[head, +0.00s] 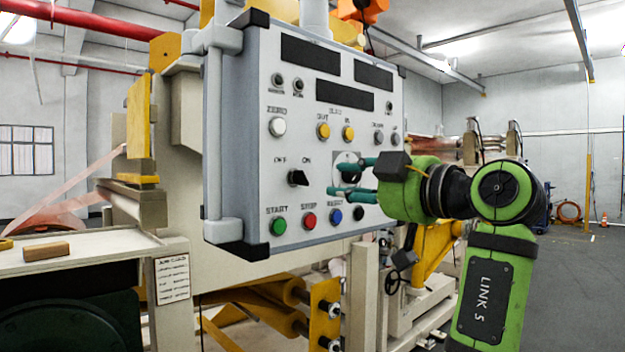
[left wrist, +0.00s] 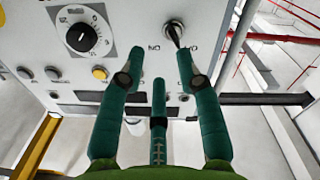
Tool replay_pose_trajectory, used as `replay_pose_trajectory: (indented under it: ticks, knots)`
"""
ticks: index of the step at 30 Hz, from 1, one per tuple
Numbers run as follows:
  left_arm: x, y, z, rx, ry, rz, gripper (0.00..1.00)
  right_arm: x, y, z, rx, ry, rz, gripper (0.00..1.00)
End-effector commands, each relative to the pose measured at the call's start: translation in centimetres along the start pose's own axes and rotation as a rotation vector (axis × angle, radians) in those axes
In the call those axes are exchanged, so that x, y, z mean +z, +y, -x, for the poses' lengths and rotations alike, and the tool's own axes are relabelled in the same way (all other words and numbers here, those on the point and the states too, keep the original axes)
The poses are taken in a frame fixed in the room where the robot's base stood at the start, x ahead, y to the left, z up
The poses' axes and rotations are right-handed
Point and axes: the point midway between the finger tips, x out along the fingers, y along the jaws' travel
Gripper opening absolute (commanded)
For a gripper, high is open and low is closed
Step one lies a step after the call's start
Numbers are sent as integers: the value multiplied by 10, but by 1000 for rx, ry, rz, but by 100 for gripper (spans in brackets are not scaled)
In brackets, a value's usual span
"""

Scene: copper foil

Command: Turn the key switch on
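The key switch (head: 298,178) is a black handle on a round base under OFF and ON labels, low on the left part of the grey control panel (head: 240,120). In the left wrist view the switch (left wrist: 174,33) appears beyond the fingertips, closer to the right one. My left gripper (head: 338,176) has green fingers spread apart, with nothing between them. In the head view its tips are right of the switch, in front of a dial. In the left wrist view the gripper (left wrist: 160,65) points at the panel. Contact with the switch cannot be told. My right gripper is not in view.
A black-knobbed dial (left wrist: 82,38) sits beside the switch. Green (head: 279,226), red (head: 309,220) and blue (head: 336,216) buttons line the panel below. A white button (head: 277,126) and yellow buttons are above. A wooden block (head: 46,251) lies on a ledge at left.

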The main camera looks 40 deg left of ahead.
Motion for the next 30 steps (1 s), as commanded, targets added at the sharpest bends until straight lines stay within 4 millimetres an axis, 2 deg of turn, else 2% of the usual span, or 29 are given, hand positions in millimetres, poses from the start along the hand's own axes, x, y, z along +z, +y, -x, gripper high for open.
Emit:
replay_pose_trajectory:
  ticks: [1,4,16,21,27,28,29,30]
  knots:
    - [-9,-6,0,-19,-2,31,35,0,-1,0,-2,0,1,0]
    - [-16,-11,-6,-36,-2,53,35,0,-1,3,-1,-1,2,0]
    - [-17,-12,-61,-34,0,51,35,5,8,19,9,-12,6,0]
    - [-16,-13,-69,-32,1,50,35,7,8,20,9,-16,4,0]
    - [-15,-13,-69,-31,0,50,35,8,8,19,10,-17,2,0]
    - [-15,-13,-69,-31,0,50,31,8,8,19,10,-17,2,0]
    - [-15,-13,-69,-31,0,50,19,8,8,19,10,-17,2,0]
    - [-15,-13,-69,-31,0,50,3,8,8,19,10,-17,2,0]
